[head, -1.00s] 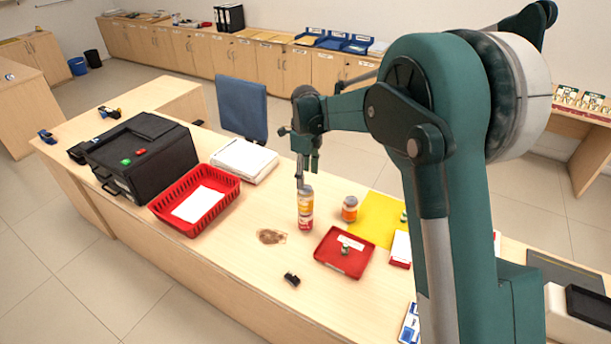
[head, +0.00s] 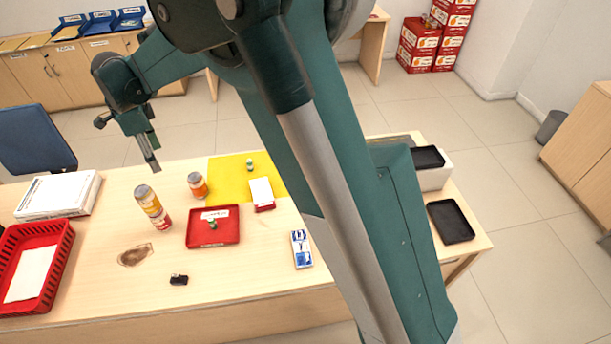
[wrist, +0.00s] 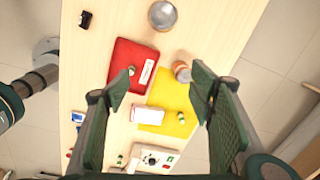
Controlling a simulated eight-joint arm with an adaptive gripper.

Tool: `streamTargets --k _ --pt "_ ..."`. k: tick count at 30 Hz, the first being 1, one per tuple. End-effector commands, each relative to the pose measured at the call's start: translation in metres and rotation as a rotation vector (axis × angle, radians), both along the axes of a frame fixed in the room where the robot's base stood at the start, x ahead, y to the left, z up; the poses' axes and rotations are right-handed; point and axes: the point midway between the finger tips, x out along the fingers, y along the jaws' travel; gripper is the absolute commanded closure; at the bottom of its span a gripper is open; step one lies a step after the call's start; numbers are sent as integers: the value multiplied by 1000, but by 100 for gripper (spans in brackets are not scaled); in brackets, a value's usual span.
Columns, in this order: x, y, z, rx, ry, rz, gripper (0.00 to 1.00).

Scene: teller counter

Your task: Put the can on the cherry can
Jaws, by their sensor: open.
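Two cans stand stacked on the counter in the head view. The upper can (head: 148,199) is yellow and orange with a metal lid. The lower, red-and-white can (head: 161,220) is directly under it, probably the cherry can; its label is too small to read. In the wrist view the round metal top of the upper can (wrist: 162,15) shows at the top edge and hides the lower one. My gripper (head: 154,168) is above and behind the stack, apart from it. In the wrist view my gripper (wrist: 175,85) is open, with nothing held between its fingers.
An orange jar (head: 198,185) stands right of the stack, beside a yellow mat (head: 228,168). A red tray (head: 227,237) with a small item lies in front. A brown stain (head: 135,255) and a small black object (head: 179,280) are nearby. A red basket (head: 58,265) is left.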

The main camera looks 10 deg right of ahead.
Motion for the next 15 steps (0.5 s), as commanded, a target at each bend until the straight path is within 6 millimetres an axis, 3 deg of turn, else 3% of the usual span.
streamTargets --k 1,15 --pt "0 -16 10 4 -9 16 46" --pt "-11 -138 81 23 -107 224 46"
